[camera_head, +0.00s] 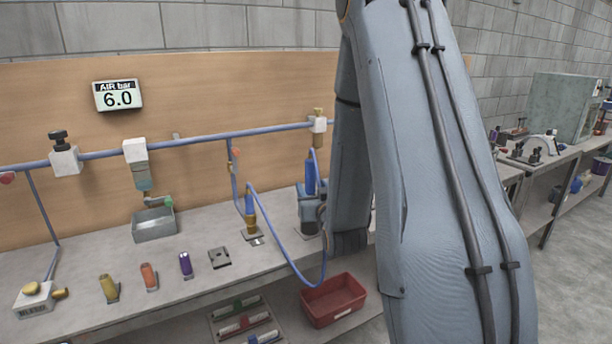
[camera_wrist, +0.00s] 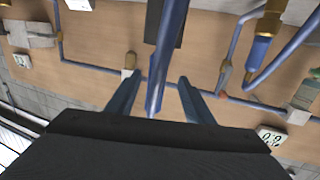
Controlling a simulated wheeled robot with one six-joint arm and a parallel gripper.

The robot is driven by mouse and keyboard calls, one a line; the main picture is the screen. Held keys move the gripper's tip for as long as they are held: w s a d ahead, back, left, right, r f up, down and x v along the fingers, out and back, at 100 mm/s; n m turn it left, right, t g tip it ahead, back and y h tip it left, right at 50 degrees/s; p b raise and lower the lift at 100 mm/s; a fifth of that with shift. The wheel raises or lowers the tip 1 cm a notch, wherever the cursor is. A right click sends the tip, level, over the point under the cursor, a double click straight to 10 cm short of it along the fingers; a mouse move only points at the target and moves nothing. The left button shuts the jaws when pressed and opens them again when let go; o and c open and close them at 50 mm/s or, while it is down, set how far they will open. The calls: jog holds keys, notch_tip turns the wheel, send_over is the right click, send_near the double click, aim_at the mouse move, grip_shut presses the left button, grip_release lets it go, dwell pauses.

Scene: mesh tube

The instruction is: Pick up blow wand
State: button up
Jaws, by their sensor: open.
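In the wrist view the wand (camera_wrist: 166,50) runs down from the top edge, between the two fingers in the picture. My gripper (camera_wrist: 158,77) is open, with one finger on each side of the wand. I cannot tell whether the fingers touch it or how far apart in depth they are.
A blue hose (camera_head: 290,256) loops from a brass-and-blue coupling (camera_head: 250,222) toward the wand. A blue air pipe (camera_head: 220,136) runs along the wooden wall panel. A red bin (camera_head: 333,309) sits below. Small coloured fittings stand along the bench front.

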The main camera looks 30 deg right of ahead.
aim_at(311, 180)
jog(key=shift+w+d+r+t, duration=0.3)
jog(key=shift+w+d+r, duration=0.1)
jog(key=shift+r, duration=0.15)
jog(key=shift+p+x, duration=0.55)
jog(key=shift+x, duration=0.65)
jog(key=shift+f+p+x, duration=0.2)
jog(key=shift+p+x, duration=0.4)
jog(key=shift+x, duration=0.65)
jog(key=shift+f+p+x, duration=0.2)
jog(key=shift+p+x, duration=0.4)
jog(key=shift+x, duration=0.7)
jog(key=shift+c, duration=0.4)
grip_shut()
